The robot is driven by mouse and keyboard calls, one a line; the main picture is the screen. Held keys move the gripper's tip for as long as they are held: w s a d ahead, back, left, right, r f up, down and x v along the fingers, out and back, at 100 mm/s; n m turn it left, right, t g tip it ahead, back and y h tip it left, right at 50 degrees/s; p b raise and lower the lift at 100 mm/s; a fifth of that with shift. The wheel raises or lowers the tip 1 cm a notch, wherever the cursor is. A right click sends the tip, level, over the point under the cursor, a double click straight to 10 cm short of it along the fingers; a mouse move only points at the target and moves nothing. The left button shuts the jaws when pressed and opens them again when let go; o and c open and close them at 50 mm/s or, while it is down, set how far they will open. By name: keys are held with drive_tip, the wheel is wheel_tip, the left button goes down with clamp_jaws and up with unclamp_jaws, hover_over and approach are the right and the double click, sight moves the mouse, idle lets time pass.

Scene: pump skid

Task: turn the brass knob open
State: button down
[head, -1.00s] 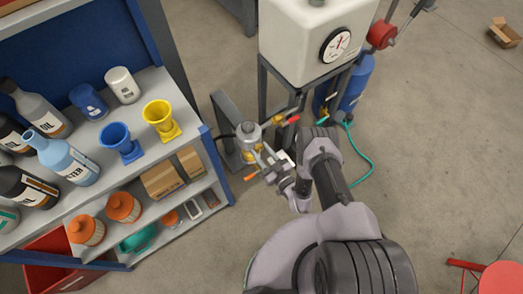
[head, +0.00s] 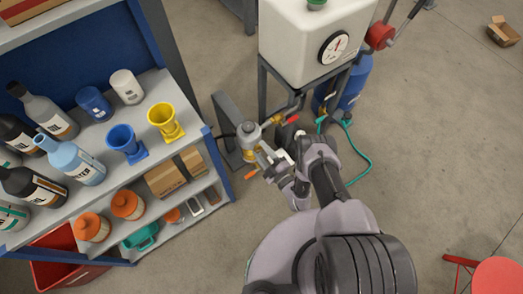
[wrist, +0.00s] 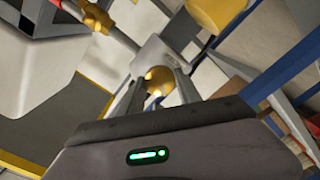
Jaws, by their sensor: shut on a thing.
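The brass knob (wrist: 159,80) is a round, shiny yellow piece in the middle of the wrist view. It sits between the two fingers of my gripper (wrist: 158,92), which are shut on it. In the head view my gripper (head: 274,166) is at the small pipework beside the grey post, low between the shelf and the white tank. The knob cannot be made out clearly there, as the gripper and fittings cover it.
A pipe fitting with a grey cap (head: 249,130), a red lever (head: 293,119) and an orange handle (head: 251,174) are close to the gripper. The white tank (head: 300,45) stands behind. A loaded shelf (head: 75,175) is on the left. Open floor lies to the right.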

drive_tip(key=n, duration=0.5)
drive_tip(key=shift+w+r, duration=0.1)
drive_tip(key=shift+n, duration=0.4)
idle(0.3)
drive_tip(key=c, duration=0.8)
unclamp_jaws()
drive_tip(key=shift+c, duration=0.2)
